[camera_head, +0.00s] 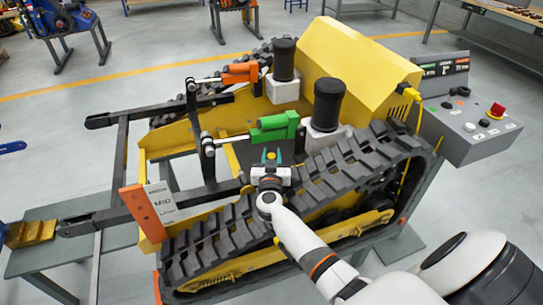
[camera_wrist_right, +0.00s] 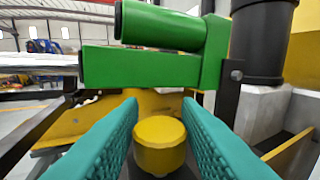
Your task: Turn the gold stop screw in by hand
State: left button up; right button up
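The gold stop screw (camera_wrist_right: 160,146) shows in the right wrist view as a short round knob with a flat top, low in the middle. My right gripper (camera_wrist_right: 160,108) has its two teal ridged fingers on either side of the screw. The fingers stand apart, with a narrow gap visible on each side of the knob. In the head view my right gripper (camera_head: 271,156) is over the yellow tracked carrier (camera_head: 150,140), just in front of the green cylinder block (camera_head: 274,127). My left gripper is not in view.
The green block (camera_wrist_right: 140,65) hangs close beyond my fingers, with a black post (camera_wrist_right: 262,40) to its right. An orange block (camera_head: 240,72) sits further back. A black track (camera_head: 340,170) runs beside my arm.

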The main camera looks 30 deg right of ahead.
jog(key=c, duration=0.5)
jog(key=shift+c, duration=0.2)
jog(key=shift+a, duration=0.1)
jog(key=shift+m+g+h+p, duration=0.45)
jog(key=shift+m+g+h, duration=0.15)
jog(key=shift+h, duration=0.1)
jog(key=shift+w+m+g+h, duration=0.1)
jog(key=shift+m+g+h, duration=0.6)
jog(key=shift+g+h, duration=0.1)
jog(key=shift+f+m+g+h, duration=0.1)
jog(key=shift+m+g+h, duration=0.75)
jog(key=shift+g, duration=0.25)
jog(key=shift+f+m+g+h+b, duration=0.1)
jog(key=shift+m+g+h+b, duration=0.25)
jog(key=shift+m+g, duration=0.2)
jog(key=m+g+h+b, duration=0.1)
jog(key=m+g+b, duration=0.1)
jog(key=g+b, duration=0.1)
jog(key=m+g+h+b, duration=0.1)
jog(key=m+g+b, duration=0.1)
jog(key=g+b, duration=0.1)
jog(key=shift+f+g, duration=0.1)
jog(key=shift+g, duration=0.35)
jog(key=shift+r+m+g+b, duration=0.25)
jog(key=shift+m+g+b, duration=0.65)
jog(key=shift+g+b, duration=0.25)
